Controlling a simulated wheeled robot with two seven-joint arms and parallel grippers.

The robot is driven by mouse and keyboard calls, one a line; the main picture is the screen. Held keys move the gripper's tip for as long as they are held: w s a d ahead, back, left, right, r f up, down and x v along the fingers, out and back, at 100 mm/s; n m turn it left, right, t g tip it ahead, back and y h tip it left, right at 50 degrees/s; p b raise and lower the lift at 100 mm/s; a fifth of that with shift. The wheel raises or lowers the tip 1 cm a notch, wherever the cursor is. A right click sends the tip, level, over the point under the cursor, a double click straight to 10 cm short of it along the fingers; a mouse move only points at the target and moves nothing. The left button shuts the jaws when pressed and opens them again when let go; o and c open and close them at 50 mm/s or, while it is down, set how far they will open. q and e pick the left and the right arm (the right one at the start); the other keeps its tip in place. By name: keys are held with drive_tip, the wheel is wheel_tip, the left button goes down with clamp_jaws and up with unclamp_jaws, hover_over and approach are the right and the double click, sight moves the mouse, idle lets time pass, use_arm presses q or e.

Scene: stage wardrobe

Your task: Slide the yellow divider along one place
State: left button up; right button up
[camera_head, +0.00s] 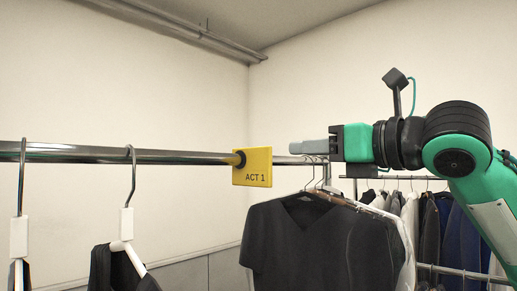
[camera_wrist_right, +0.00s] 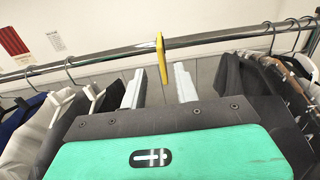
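The yellow divider (camera_head: 252,167), a flat plate marked "ACT 1", hangs on the metal rail (camera_head: 110,154) between the white-topped hangers and the dark shirts. My right gripper (camera_head: 306,147) comes in from the right, with its grey fingers just right of the divider and near rail height. In the right wrist view the gripper (camera_wrist_right: 160,76) is open and its two fingers stand apart. There the yellow divider (camera_wrist_right: 161,50) shows edge-on in line with the gap, at or beyond the fingertips. I cannot tell whether they touch. My left gripper is not in view.
Hangers with white tags (camera_head: 127,222) hang left of the divider. A black shirt (camera_head: 315,240) and other clothes hang close on its right, below my right gripper. A second rack of clothes (camera_head: 440,225) stands behind. The rail beside the divider is bare on its left.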

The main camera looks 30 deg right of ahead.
sight(258, 151)
drive_tip(key=p+x, duration=0.4)
drive_tip(key=x, duration=0.7)
drive_tip(key=shift+w+a+r, duration=0.1)
drive_tip(key=shift+w, duration=0.05)
drive_tip(key=shift+w+a+p, duration=0.1)
drive_tip(key=shift+w+p, duration=0.2)
drive_tip(key=shift+w, duration=0.1)
clamp_jaws()
